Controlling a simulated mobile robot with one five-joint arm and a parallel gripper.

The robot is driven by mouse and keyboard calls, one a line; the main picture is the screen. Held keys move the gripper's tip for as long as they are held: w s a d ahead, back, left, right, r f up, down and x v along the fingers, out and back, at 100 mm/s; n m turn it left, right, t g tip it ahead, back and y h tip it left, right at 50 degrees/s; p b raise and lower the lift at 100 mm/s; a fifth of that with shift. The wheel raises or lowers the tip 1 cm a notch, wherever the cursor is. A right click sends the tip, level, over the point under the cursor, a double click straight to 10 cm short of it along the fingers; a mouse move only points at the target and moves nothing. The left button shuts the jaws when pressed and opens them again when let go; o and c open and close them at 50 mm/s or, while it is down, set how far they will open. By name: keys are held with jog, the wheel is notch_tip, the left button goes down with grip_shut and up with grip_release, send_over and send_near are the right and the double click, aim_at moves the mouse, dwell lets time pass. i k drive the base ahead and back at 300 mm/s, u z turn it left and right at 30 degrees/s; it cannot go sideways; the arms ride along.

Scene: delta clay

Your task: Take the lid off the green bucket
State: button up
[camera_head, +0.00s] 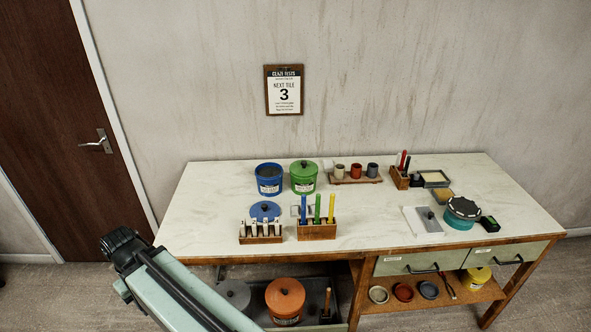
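The green bucket (304,184) stands upright near the back of the table, left of its middle. Its green lid (303,165), with a dark knob on top, sits on it. My arm enters from the bottom left, and its dark end (122,246) is at the table's front left, well away from the bucket. The fingers cannot be made out, so I cannot tell whether my gripper is open or shut.
A blue bucket (269,180) without its lid stands close left of the green one. A blue lid (265,210) lies in front. Racks of tools (317,230) stand at the table's front edge. A cup stand (355,179) is to the right. Bare tabletop (215,205) lies at left.

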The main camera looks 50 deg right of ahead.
aim_at(303, 168)
jog(key=u, duration=0.1)
jog(key=i, duration=1)
jog(key=z, duration=0.1)
